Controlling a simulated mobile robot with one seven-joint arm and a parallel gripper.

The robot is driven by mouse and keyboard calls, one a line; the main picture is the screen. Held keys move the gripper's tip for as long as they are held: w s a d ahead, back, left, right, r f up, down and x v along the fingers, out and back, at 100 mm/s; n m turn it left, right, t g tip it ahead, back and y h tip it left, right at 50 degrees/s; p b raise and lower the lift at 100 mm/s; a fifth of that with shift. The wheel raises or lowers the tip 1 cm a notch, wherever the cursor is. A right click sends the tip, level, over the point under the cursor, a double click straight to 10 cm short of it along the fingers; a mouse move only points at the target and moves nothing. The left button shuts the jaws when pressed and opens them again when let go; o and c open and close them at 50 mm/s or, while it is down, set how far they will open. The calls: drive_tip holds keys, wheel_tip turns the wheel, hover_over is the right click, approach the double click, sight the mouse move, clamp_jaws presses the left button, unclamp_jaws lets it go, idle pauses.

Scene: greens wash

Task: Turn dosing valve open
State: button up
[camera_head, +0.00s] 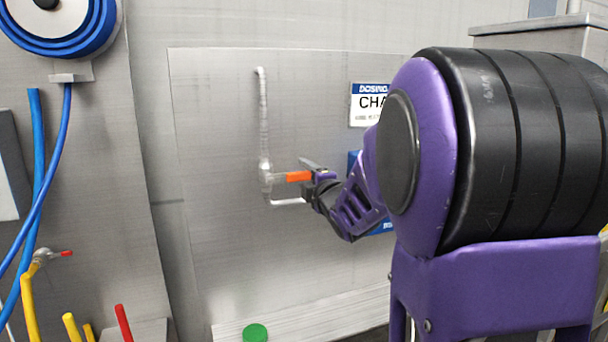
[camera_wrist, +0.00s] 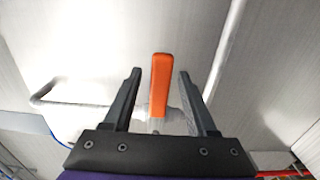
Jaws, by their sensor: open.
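The dosing valve's orange handle (camera_head: 298,176) sticks out to the right from a thin vertical pipe (camera_head: 263,120) on the metal wall panel. My gripper (camera_head: 312,180) is at the handle, coming from the right. In the wrist view, the orange handle (camera_wrist: 160,85) stands between the two dark fingers of my gripper (camera_wrist: 158,78), with a gap on each side. The fingers are open and do not appear to touch the handle. The valve body (camera_wrist: 165,122) is partly hidden behind the gripper's palm.
A sign (camera_head: 369,104) and a blue item partly hidden by my arm are on the panel. A blue hose reel (camera_head: 100,30) with hanging hoses is at left. A small red-handled valve (camera_head: 60,254) sits lower left. A green round thing (camera_head: 255,332) is at the bottom.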

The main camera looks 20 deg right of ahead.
clamp_jaws()
idle(1.4)
